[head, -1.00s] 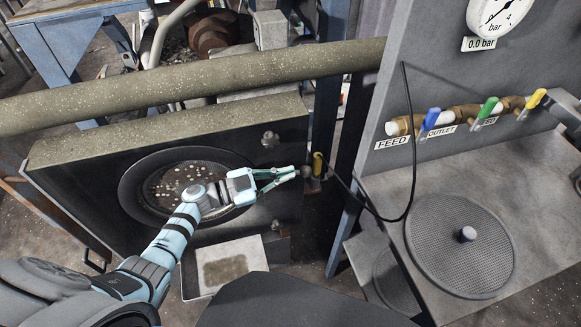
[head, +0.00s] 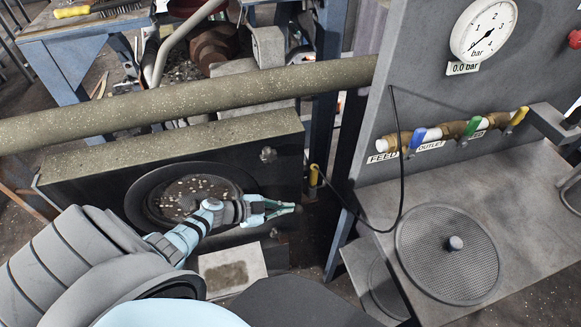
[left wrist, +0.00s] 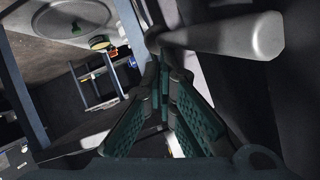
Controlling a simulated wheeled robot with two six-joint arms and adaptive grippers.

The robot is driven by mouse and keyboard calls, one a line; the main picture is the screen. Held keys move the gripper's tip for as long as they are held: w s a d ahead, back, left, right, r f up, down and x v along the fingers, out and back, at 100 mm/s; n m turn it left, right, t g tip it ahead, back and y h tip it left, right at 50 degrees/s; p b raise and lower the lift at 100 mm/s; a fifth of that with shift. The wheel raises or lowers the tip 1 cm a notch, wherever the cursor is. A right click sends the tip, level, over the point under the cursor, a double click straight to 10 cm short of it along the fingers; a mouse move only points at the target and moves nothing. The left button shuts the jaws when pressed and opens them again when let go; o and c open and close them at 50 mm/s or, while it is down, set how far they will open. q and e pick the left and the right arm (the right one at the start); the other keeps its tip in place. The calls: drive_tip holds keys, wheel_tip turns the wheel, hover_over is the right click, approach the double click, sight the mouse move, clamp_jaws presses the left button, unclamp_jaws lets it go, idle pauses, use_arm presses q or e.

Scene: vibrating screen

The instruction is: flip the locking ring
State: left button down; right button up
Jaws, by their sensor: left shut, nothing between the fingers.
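A dark ring (head: 134,205) surrounds the round screen opening (head: 195,187) in the front of the grey box; pale bits lie on the mesh inside. I cannot tell for sure whether this is the locking ring. My left gripper (head: 292,208) is in front of the box, right of the opening, its fingers pointing right. It is shut and empty, and my arm covers part of the ring. In the left wrist view the fingers (left wrist: 165,72) are closed together, and a thick grey rod with a rounded end (left wrist: 235,36) lies close beyond them. My right gripper is not in view.
A yellow handle (head: 313,175) stands right of the box. A black cable (head: 392,200) hangs before the panel with a gauge (head: 484,28) and coloured valves. A round mesh lid with a knob (head: 455,243) lies on the right bench. A pipe (head: 190,97) crosses above the box.

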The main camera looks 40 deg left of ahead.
use_arm(q)
drive_tip(key=shift+s+f, duration=0.1)
drive_tip(key=s+a+r+p, duration=0.3)
drive_tip(key=s+r+p, duration=0.4)
drive_tip(key=r, duration=0.1)
drive_tip(key=shift+s+a, duration=0.2)
drive_tip(key=shift+s, duration=0.2)
drive_tip(key=shift+f, duration=0.1)
